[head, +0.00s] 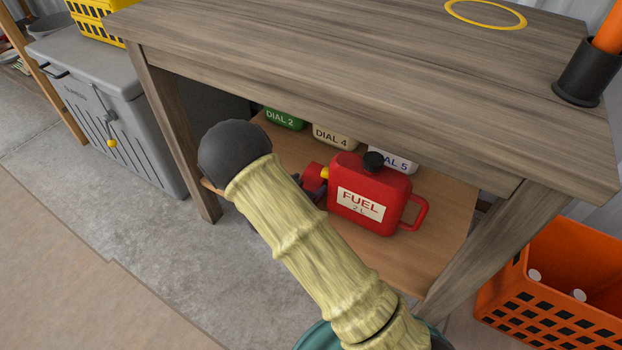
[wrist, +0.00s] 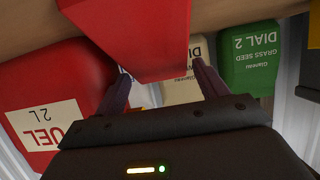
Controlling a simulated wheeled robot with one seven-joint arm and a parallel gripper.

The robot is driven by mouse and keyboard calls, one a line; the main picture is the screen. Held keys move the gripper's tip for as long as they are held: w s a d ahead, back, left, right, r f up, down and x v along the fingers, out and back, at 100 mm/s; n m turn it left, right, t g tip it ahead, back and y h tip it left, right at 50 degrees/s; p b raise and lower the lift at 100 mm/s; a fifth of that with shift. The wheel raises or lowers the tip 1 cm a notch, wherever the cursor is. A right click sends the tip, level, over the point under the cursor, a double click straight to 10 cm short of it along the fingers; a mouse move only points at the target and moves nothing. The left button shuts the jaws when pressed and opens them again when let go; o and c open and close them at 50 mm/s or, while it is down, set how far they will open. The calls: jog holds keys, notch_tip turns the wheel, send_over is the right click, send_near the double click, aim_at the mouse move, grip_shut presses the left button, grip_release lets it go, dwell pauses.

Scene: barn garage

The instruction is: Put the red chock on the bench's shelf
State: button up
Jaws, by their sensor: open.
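The red chock (wrist: 140,35) is a plain red wedge-like block at the fingertips of my gripper (wrist: 160,78) in the wrist view. My gripper is open, with one dark finger on each side of the chock's lower part; I cannot tell if either touches it. In the head view the chock (head: 315,177) shows as a small red patch left of the fuel can, and my gripper (head: 313,192) is mostly hidden behind my arm. Both are at the bench's wooden lower shelf (head: 440,205). The chock's underside is hidden, so contact with the shelf is unclear.
A red fuel can (head: 368,195) stands on the shelf close beside the chock. Seed packs labelled DIAL 2 (head: 284,119), DIAL 4 (head: 333,136) and DIAL 5 (head: 400,162) are behind. The benchtop (head: 350,50) overhangs the shelf. An orange crate (head: 555,290) stands right.

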jog(key=p+v, duration=0.4)
jog(key=v, duration=0.5)
jog(key=shift+a, duration=0.1)
dwell(0.5)
